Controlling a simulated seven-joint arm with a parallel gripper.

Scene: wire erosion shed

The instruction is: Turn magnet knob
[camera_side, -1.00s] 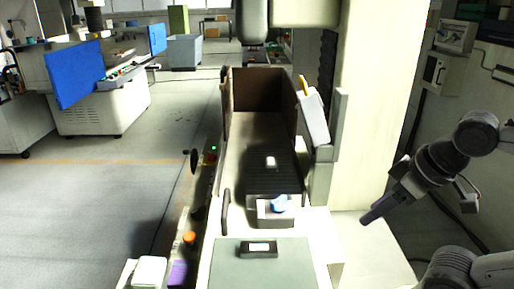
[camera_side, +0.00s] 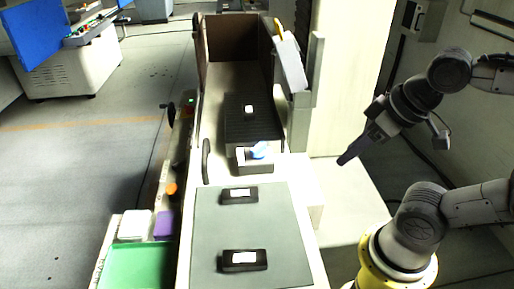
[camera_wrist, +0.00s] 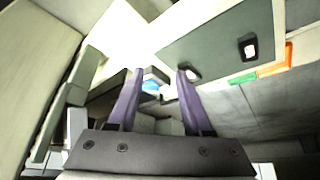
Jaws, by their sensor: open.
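A blue knob (camera_side: 259,150) sits on top of a small dark block with a pale front (camera_side: 255,163), at the near end of a dark ribbed bed. My gripper (camera_side: 341,161) is to the right of the block and clearly apart from it, pointing down and left. In the wrist view my gripper (camera_wrist: 160,71) has its two purple fingers spread with nothing held. The blue knob (camera_wrist: 151,87) shows in the gap between them, farther off, partly hidden by the dark block.
Two black blocks with white labels (camera_side: 239,194) (camera_side: 244,261) lie on a grey mat (camera_side: 215,222). A tilted white panel (camera_side: 290,62) stands behind the knob, right of the bed. A green tray (camera_side: 130,270), white block (camera_side: 135,226) and purple block (camera_side: 165,224) are at left.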

